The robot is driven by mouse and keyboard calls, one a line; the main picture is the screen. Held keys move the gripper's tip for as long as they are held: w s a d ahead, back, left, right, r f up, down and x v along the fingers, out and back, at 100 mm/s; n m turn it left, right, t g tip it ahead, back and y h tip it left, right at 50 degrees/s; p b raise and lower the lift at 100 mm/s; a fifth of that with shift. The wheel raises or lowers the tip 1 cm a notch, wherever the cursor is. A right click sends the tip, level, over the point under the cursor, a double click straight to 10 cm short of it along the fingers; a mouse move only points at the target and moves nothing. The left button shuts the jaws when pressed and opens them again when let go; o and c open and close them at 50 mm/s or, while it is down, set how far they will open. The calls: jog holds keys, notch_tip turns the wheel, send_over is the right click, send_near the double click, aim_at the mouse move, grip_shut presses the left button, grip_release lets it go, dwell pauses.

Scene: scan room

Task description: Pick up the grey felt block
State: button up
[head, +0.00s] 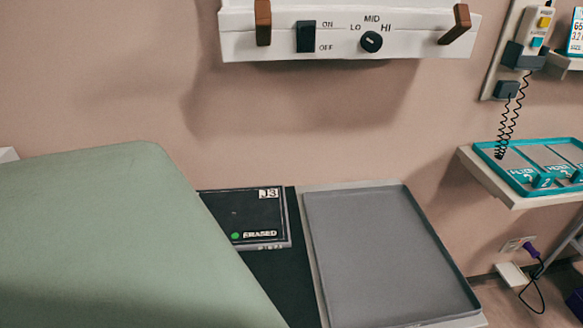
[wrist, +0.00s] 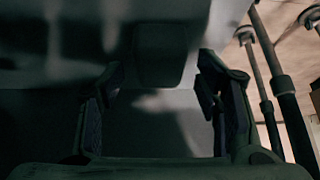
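I see no block that is clearly the grey felt block in the head view. In the wrist view a dark, rounded block-like shape (wrist: 160,55) shows beyond and between the fingertips. The picture is too dark to tell whether it is the felt block. My gripper (wrist: 162,88) is open in the wrist view, its two dark fingers standing apart. I see nothing clearly held between them. My gripper does not show in the head view.
A green padded surface (head: 110,240) fills the left foreground. Beside it are a black plate marked J3 ERASED (head: 247,212) and an empty grey tray (head: 385,250). A white switch panel (head: 340,45) is above. A teal divided tray (head: 535,185) sits on a right-hand shelf.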

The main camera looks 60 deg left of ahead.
jog(key=c, duration=1)
jog(key=shift+r, duration=0.15)
